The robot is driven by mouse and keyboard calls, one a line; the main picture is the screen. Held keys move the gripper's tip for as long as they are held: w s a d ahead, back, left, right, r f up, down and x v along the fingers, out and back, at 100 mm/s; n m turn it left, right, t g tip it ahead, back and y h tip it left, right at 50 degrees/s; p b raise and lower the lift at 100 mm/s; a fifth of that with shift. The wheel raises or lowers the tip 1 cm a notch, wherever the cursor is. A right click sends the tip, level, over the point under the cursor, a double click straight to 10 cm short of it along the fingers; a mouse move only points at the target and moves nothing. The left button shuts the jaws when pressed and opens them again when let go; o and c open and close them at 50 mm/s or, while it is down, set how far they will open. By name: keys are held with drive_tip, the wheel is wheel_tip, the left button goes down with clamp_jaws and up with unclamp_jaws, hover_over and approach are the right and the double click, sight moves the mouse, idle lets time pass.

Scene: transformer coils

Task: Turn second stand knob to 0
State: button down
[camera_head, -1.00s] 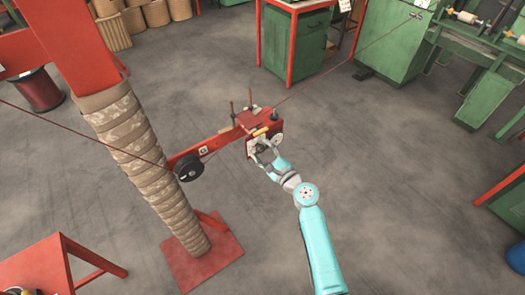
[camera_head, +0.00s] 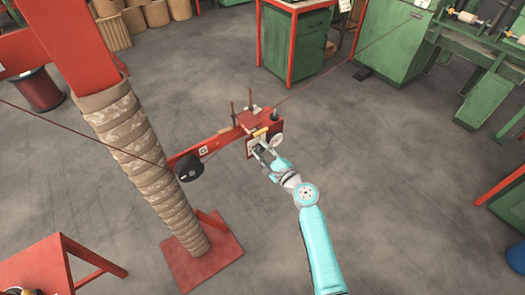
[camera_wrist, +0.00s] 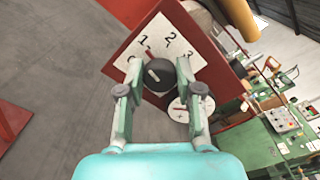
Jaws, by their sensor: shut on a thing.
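The stand knob (camera_wrist: 158,75) is black with a pale line and sits on a white dial plate marked 1, 2 and 3; a mark at the left is partly hidden by a finger. The line slants toward the upper left, near a reddish tick by the 1. The plate is on a red panel (camera_wrist: 120,60), which also shows in the head view (camera_head: 252,149). My gripper (camera_wrist: 156,75) has a finger on each side of the knob and is shut on it. It also shows in the head view (camera_head: 263,148), where it covers the knob.
A white round disc (camera_wrist: 179,109) with a cross mark is below the knob. A red arm carries a black pulley (camera_head: 188,168) to the left, beside a wrapped column (camera_head: 135,150). A thin cord runs across above. Green machines (camera_head: 393,45) stand at the back right.

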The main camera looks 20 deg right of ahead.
drive_tip(key=n, duration=0.4)
drive_tip(key=shift+f, duration=0.1)
drive_tip(key=n, duration=0.4)
drive_tip(key=shift+n, duration=0.4)
drive_tip(key=c, duration=0.8)
unclamp_jaws()
drive_tip(key=v, duration=1.2)
drive_tip(key=shift+s, duration=0.1)
